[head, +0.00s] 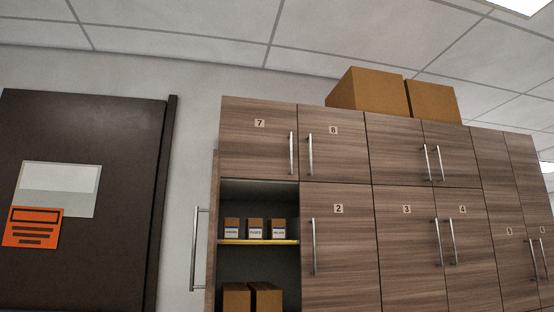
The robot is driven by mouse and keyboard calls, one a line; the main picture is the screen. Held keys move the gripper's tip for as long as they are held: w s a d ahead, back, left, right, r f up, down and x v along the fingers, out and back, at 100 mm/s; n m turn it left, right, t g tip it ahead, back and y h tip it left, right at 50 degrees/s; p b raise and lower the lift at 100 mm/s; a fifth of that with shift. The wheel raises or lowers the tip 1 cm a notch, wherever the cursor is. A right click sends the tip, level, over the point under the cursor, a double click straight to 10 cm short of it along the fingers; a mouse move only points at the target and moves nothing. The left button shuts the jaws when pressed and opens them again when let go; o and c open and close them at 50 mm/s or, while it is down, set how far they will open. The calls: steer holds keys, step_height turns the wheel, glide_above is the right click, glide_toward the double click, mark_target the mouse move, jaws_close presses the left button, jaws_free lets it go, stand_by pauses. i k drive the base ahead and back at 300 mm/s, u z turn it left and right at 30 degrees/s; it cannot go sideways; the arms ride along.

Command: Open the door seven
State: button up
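Door seven (258,150) is the upper left wooden cabinet door, marked with a "7" label (259,123). It is shut. Its vertical metal handle (291,153) is near its right edge, beside door eight (333,160) and that door's handle (310,153). My gripper is not in the head view, so its place and state are not shown.
Below door seven, an open compartment holds three small labelled boxes on a shelf (230,242) and two brown boxes (236,298). An open door (212,230) with a handle (196,248) stands at its left. Cardboard boxes (370,90) sit on top. A dark panel (120,200) is left.

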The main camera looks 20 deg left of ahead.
mark_target(258, 138)
steer(key=u, duration=0.55)
steer(key=i, duration=0.6)
steer(key=u, duration=0.6)
